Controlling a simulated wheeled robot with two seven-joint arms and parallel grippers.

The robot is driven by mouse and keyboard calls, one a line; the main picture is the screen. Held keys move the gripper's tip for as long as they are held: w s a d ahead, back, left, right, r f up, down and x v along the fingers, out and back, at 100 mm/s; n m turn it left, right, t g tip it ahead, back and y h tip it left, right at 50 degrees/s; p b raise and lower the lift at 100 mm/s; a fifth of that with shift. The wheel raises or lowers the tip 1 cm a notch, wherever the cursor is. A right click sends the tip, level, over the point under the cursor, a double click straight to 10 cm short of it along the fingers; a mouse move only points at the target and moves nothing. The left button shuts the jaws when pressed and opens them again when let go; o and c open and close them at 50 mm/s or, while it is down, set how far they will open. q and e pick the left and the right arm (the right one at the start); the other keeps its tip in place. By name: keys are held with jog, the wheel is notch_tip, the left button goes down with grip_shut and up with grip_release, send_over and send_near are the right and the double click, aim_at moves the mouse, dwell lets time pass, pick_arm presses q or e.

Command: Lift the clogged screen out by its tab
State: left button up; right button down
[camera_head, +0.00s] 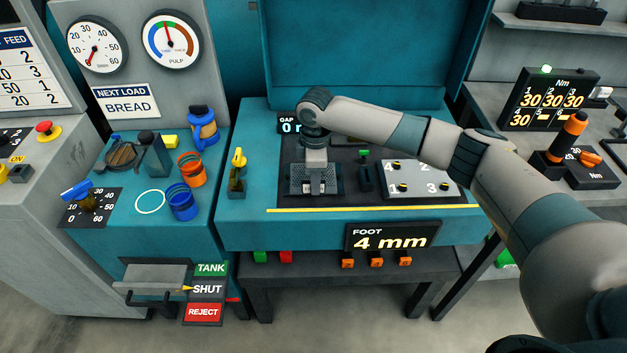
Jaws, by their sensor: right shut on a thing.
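The screen (300,187) looks like a dark perforated plate in the recess of the teal machine, left of the numbered plate. My right gripper (315,188) comes down over it from above and is shut on a small pale piece at the plate, which looks like its tab. The gripper hides part of the screen and the tab. I cannot tell whether the screen is raised from its seat. My left gripper is not in view.
A yellow line (400,208) edges the front. Blue (182,204) and orange (192,170) cups stand left. The teal lid (365,50) stands open behind.

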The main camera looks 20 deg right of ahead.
jog(key=shift+r+b, duration=0.5)
jog(key=shift+r, duration=0.35)
notch_tip(320, 180, up, 2)
jog(key=shift+r+b, duration=0.2)
jog(key=shift+b, duration=0.35)
jog(key=s+d+r+b, duration=0.2)
jog(key=s+d+r, duration=0.3)
jog(key=s, duration=0.5)
notch_tip(320, 180, up, 2)
jog(key=shift+d+b, duration=0.35)
jog(key=shift+s, duration=0.15)
